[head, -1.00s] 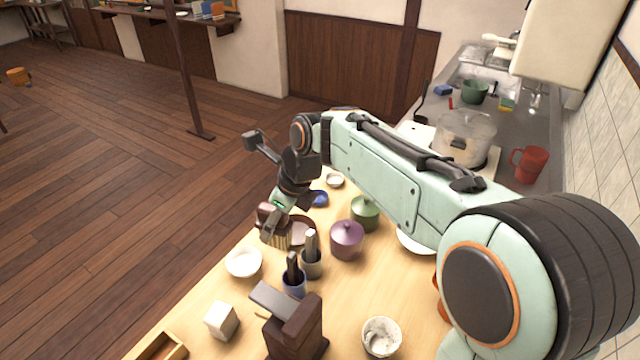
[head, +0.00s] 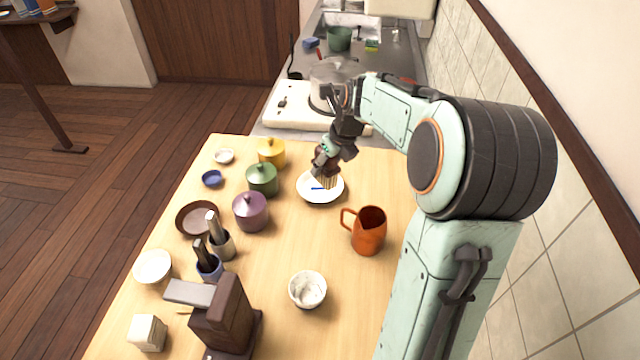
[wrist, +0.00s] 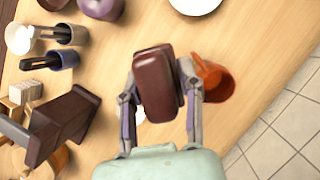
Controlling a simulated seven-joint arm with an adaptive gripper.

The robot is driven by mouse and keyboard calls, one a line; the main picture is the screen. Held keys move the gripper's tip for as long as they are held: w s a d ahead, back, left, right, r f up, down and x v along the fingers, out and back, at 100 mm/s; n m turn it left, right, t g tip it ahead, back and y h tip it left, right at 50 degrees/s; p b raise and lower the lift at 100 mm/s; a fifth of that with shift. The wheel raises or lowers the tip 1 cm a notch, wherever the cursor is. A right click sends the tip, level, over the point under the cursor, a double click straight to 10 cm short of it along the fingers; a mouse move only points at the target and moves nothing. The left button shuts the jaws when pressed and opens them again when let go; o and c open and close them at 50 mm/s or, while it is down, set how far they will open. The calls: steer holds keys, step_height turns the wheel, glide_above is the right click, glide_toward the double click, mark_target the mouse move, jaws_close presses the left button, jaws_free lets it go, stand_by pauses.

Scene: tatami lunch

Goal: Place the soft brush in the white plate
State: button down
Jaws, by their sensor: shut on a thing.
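The soft brush has a dark brown block handle and tan bristles (head: 329,182). My gripper (head: 327,162) is shut on its handle, and the bristles point down. In the wrist view the brown handle (wrist: 153,85) sits between the two fingers of my gripper (wrist: 158,78), hiding the bristles. The white plate (head: 312,200) lies on the table near its far end. In the head view the bristles overlap the plate; I cannot tell their height above it. A blue thing (head: 318,188) shows on the plate. In the wrist view the plate (wrist: 196,4) is cut off at the top edge.
An orange mug (head: 369,232) stands right of and nearer than the plate. Purple (head: 251,212), green (head: 262,180) and yellow (head: 271,153) lidded pots stand to its left. A white cup (head: 308,290) is nearer. The table between plate and cup is clear.

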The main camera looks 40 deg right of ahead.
step_height(320, 180, down, 7)
glide_toward(314, 192)
steer(key=shift+w+f, duration=0.35)
steer(key=shift+w, duration=0.5)
steer(key=shift+f, duration=1.6)
steer(key=shift+f, duration=0.15)
steer(key=c, duration=0.7)
jaws_free()
